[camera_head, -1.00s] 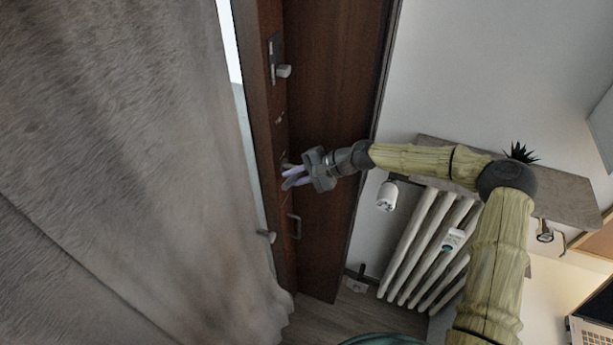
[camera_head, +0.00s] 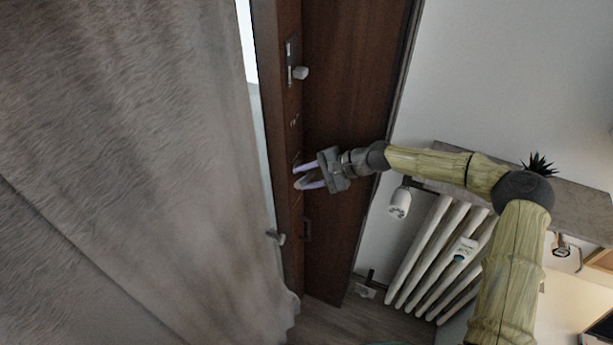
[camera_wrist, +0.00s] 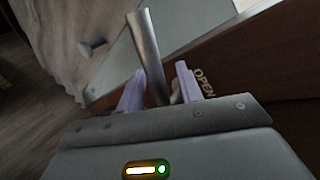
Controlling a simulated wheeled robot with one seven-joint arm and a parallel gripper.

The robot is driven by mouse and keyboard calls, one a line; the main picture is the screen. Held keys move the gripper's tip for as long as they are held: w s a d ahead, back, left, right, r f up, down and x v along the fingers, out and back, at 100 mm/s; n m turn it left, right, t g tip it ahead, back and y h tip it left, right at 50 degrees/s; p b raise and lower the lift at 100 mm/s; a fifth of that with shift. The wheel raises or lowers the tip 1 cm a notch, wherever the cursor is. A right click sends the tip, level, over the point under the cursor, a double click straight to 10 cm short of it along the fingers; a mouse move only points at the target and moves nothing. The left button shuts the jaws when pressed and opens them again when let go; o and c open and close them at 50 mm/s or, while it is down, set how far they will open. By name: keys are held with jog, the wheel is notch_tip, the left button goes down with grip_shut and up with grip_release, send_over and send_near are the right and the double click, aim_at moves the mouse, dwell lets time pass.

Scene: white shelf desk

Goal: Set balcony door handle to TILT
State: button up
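The balcony door (camera_head: 345,120) is dark brown and fills the middle of the head view. In the wrist view a metal bar handle (camera_wrist: 146,50) runs upward between my two purple fingers. Its lower end drops behind the gripper body, and contact with the fingers cannot be told. In the head view the handle is too small to make out. My gripper (camera_head: 297,178) is at the door's left edge with its fingers spread apart. It also shows in the wrist view (camera_wrist: 159,88). An "OPEN" label (camera_wrist: 203,83) is on the door beside the right finger.
A lock plate with a pale knob (camera_head: 300,72) is higher on the door. A small metal knob (camera_head: 276,237) sticks out left of the door edge. A grey curtain (camera_head: 120,170) hangs at the left. A white radiator (camera_head: 440,260) is at the right under a shelf (camera_head: 580,205).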

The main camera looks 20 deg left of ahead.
aim_at(311, 176)
jog(key=shift+s, duration=0.1)
jog(key=shift+w+d+r+b, duration=0.15)
jog(key=shift+w+d+b, duration=0.1)
jog(key=shift+d+b, duration=0.3)
jog(key=b+v, duration=0.2)
jog(key=v, duration=0.3)
jog(key=shift+w+d, duration=0.15)
jog(key=shift+w, duration=0.05)
jog(key=shift+s+d+r, duration=0.1)
jog(key=shift+d+r, duration=0.3)
jog(key=shift+r, duration=0.1)
jog(key=shift+s, duration=0.1)
jog(key=c, duration=0.5)
jog(key=shift+s+f, duration=0.25)
grip_shut()
jog(key=s+d+f+m+t+y+b, duration=0.2)
jog(key=s+d+f+m+y+b, duration=0.1)
jog(key=m, duration=0.7)
jog(key=s+d+f+m+t+y+b, duration=0.2)
jog(key=s+d+f+m+y+b, duration=0.1)
jog(key=m, duration=0.7)
notch_tip(311, 176, down, 2)
jog(key=shift+s+d+f+m+y+b, duration=0.2)
jog(key=shift+s+d+m+y+b, duration=0.15)
jog(key=shift+s+d, duration=0.2)
